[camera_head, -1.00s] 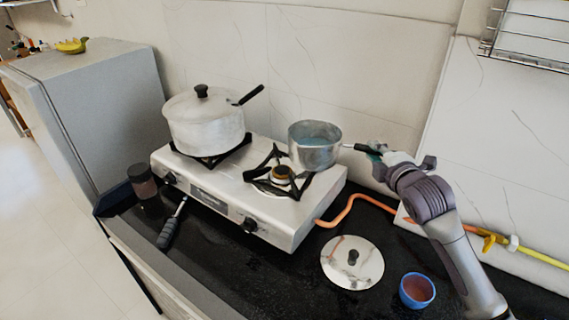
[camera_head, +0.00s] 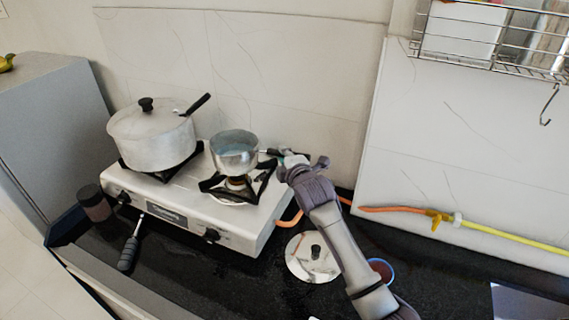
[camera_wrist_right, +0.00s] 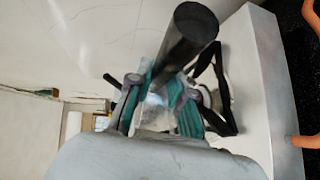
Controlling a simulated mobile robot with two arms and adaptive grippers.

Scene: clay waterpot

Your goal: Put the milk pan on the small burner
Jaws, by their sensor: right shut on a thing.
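The milk pan (camera_head: 235,158), a small grey metal pan with bluish contents, is upright over the small burner (camera_head: 238,184) on the right side of the stove. The burner's brown cap and black grate show below the pan; I cannot tell whether the pan touches the grate. My right gripper (camera_head: 287,160) is shut on the pan's black handle, to the right of the pan. In the right wrist view the dark handle (camera_wrist_right: 188,35) stands out between the teal-padded fingers (camera_wrist_right: 160,105), with the grate (camera_wrist_right: 222,95) behind. My left gripper is not in view.
A large lidded pot (camera_head: 152,138) stands on the left burner of the silver stove (camera_head: 180,212). A round lid (camera_head: 312,258) and a blue-rimmed cup (camera_head: 381,270) are on the dark counter, the cup partly behind my arm. An orange hose (camera_head: 390,209) runs along the wall.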

